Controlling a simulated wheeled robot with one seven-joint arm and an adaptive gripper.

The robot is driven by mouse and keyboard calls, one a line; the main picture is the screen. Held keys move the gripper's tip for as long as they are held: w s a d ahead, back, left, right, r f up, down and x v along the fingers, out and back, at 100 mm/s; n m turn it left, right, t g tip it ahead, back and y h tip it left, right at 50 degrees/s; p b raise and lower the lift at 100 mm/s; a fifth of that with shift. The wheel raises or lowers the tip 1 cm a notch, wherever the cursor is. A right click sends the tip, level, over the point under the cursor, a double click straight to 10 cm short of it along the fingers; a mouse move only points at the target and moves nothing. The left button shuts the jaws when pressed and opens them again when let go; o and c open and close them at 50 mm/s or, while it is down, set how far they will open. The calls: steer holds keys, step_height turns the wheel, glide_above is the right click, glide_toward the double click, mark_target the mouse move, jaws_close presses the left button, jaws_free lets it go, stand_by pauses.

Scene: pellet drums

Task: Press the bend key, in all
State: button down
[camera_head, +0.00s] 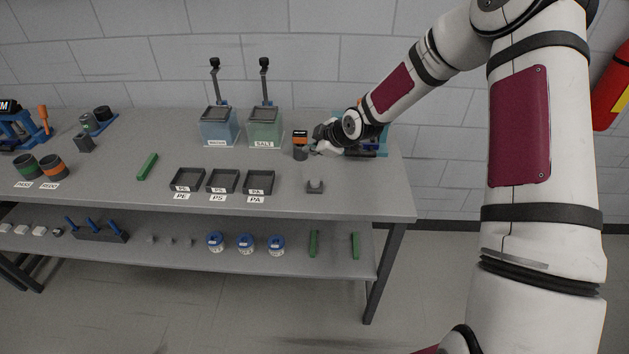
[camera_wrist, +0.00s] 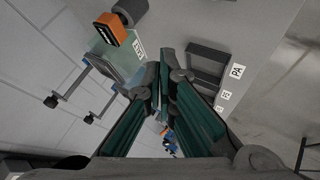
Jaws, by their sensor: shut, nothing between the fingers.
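No key marked bend can be read in either view. My gripper (camera_head: 314,149) is above the right end of the bench, and its fingers are shut with nothing between them; the shut fingers also show in the wrist view (camera_wrist: 160,62). A blue-teal machine (camera_head: 381,140) stands behind my gripper and forearm, which hide much of it. An orange-topped device (camera_head: 300,136) with a dark cylinder below is just left of my gripper. In the wrist view the orange box (camera_wrist: 108,27) is at upper left, apart from the fingers, beside a grey cylinder (camera_wrist: 131,10).
The water tank (camera_head: 219,127) and salt tank (camera_head: 265,130) stand left of the gripper. Black trays marked PE (camera_head: 187,180), PS (camera_head: 222,182) and PA (camera_head: 259,183) are in front. A small grey block (camera_head: 315,187) sits near the bench's front edge (camera_head: 345,213). A red extinguisher (camera_head: 612,90) hangs at right.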

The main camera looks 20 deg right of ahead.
mark_target(313, 183)
steer(key=shift+f+b, duration=1.15)
steer(key=shift+f, duration=3.25)
steer(key=shift+f, duration=0.4)
steer(key=shift+f, duration=0.55)
steer(key=shift+r, duration=1)
steer(key=shift+r, duration=0.1)
steer(key=shift+r+p, duration=0.8)
steer(key=shift+r, duration=1.6)
